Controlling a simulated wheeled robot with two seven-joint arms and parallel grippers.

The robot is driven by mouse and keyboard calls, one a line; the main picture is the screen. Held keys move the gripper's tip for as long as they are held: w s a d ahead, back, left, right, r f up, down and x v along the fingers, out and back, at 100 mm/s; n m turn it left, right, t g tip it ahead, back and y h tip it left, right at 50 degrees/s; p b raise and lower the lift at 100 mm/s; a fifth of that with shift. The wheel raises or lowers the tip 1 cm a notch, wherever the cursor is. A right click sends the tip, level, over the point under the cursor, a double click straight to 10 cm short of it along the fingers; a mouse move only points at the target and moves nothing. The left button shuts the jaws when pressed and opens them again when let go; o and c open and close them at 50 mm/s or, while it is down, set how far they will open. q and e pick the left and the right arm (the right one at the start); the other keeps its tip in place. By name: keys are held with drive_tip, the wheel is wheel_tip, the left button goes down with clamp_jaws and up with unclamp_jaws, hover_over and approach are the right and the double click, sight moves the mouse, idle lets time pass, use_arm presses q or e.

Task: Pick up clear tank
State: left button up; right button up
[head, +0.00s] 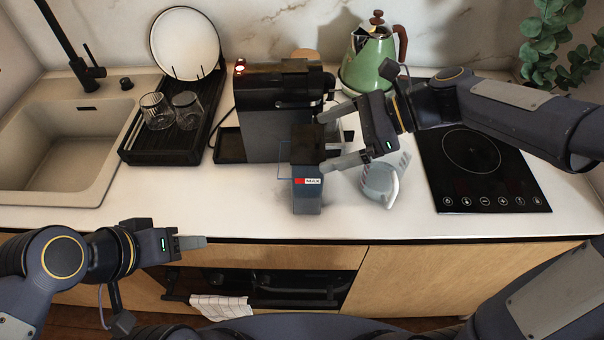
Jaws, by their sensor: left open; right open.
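The clear tank (307,192) stands upright on the counter in front of the coffee machine. It looks smoky grey, has a dark upper part and carries a small red and white label. My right gripper (323,141) is open beside the tank's upper right side. One fingertip is near its top and the other lower by its right side; I cannot tell whether they touch it. My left gripper (203,242) is in front of the counter edge at the lower left, away from the tank, and open.
The black coffee machine (270,95) stands behind the tank. A clear jug (380,183) is close to its right, beside the black hob (480,165). A green kettle (368,60) is behind my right arm. A dish rack (190,140) with glasses stands left. Counter front-left is clear.

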sight(308, 143)
drive_tip(key=x, duration=0.5)
drive_tip(key=shift+a+r+p, duration=0.1)
drive_tip(key=shift+a+p, duration=0.05)
drive_tip(key=shift+p, duration=0.15)
drive_tip(key=shift+c, duration=0.4)
drive_tip(key=shift+r, duration=0.1)
drive_tip(key=c, duration=1.7)
